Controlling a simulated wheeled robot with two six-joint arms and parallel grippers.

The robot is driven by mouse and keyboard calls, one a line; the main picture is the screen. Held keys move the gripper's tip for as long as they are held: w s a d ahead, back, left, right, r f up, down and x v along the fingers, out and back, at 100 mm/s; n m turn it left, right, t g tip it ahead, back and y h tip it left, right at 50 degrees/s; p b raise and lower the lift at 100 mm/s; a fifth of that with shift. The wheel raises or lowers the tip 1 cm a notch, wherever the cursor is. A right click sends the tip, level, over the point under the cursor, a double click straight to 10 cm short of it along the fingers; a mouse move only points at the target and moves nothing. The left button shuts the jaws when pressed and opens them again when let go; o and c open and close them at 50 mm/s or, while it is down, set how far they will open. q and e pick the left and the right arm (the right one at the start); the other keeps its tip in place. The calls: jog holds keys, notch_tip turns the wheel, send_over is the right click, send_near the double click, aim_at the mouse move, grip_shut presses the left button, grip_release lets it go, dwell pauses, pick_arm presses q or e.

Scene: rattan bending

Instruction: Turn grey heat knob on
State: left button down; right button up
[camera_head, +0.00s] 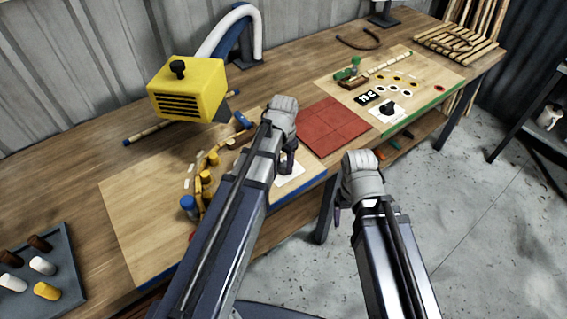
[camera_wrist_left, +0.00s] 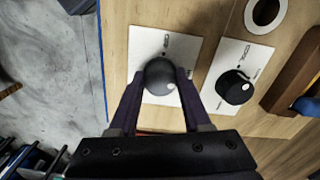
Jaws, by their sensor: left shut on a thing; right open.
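The grey heat knob (camera_wrist_left: 161,77) is a round dark-grey dial on a white square plate (camera_wrist_left: 142,42), seen in the left wrist view. My left gripper (camera_wrist_left: 158,85) is shut on it, with one finger at each side. In the head view my left gripper (camera_head: 284,150) is over the near right corner of the left board, and my arm hides the knob there. My right gripper (camera_head: 345,195) is open and empty, off the front of the table over the floor. The knob's pointer position is not clear.
A black knob (camera_wrist_left: 235,87) on its own white plate is close beside the grey one. A red tiled mat (camera_head: 335,127) lies right of my left gripper. A yellow heater box (camera_head: 188,90) stands behind.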

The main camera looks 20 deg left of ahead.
aim_at(284, 165)
pick_arm(q)
jog(key=shift+c, duration=1.8)
grip_release()
notch_tip(284, 165, up, 8)
jog(key=p, duration=0.8)
jog(key=shift+f, duration=0.1)
jog(key=s+d+n+y, duration=0.1)
jog(key=s+d, duration=0.9)
jog(key=s, duration=0.4)
jog(key=shift+d, duration=0.3)
